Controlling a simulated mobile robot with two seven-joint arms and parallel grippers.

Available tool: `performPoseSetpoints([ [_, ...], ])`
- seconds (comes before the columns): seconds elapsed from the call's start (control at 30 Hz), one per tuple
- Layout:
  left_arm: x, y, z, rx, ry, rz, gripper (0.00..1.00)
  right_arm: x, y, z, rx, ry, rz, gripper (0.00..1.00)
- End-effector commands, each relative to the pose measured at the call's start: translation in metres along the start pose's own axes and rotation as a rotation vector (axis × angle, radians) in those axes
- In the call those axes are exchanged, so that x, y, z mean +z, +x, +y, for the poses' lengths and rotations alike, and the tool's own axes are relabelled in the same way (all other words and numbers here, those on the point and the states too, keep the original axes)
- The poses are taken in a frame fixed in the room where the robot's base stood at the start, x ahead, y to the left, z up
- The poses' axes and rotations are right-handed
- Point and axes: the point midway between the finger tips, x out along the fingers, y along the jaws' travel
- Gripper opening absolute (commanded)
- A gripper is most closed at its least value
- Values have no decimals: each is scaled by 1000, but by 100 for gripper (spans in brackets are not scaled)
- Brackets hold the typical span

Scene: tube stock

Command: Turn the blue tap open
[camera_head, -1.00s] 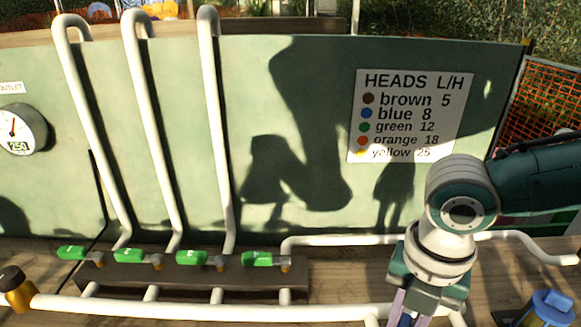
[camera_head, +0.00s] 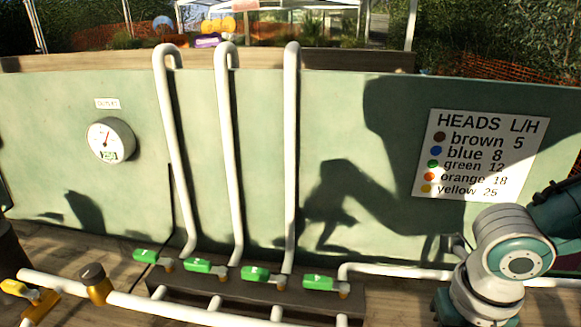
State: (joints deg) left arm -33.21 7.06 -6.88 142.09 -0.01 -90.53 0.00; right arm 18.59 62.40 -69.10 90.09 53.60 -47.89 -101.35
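No blue tap shows in the current head view. Several green-handled taps sit in a row on the dark block at the bottom, among them the leftmost green tap (camera_head: 146,256) and the rightmost green tap (camera_head: 319,283). Their handles lie across the white pipes. A yellow-handled tap (camera_head: 20,291) is at the lower left. My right arm comes in from the right, with its wrist at the lower right. The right gripper's fingers are below the bottom edge of the picture. My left gripper is not seen.
A green board carries a white sign (camera_head: 480,154) reading "HEADS L/H", with "blue 8" on it, and a round gauge (camera_head: 110,140). Several white upright pipes (camera_head: 291,160) stand before the board. A brass fitting (camera_head: 95,283) sits on the white horizontal pipe (camera_head: 190,312).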

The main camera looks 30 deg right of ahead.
Motion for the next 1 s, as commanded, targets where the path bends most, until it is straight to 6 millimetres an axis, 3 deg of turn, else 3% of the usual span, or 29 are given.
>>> performPoseSetpoints([
  [0.37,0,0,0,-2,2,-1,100,-1,0,0,2,-7,2,0],
  [0.4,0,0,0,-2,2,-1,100,-1,0,0,2,-7,2,24],
  [0.63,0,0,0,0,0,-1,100,-1,0,0,1,-5,1,50],
  [1.0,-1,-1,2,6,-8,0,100,0,-7,0,1,-4,-1,52],
])
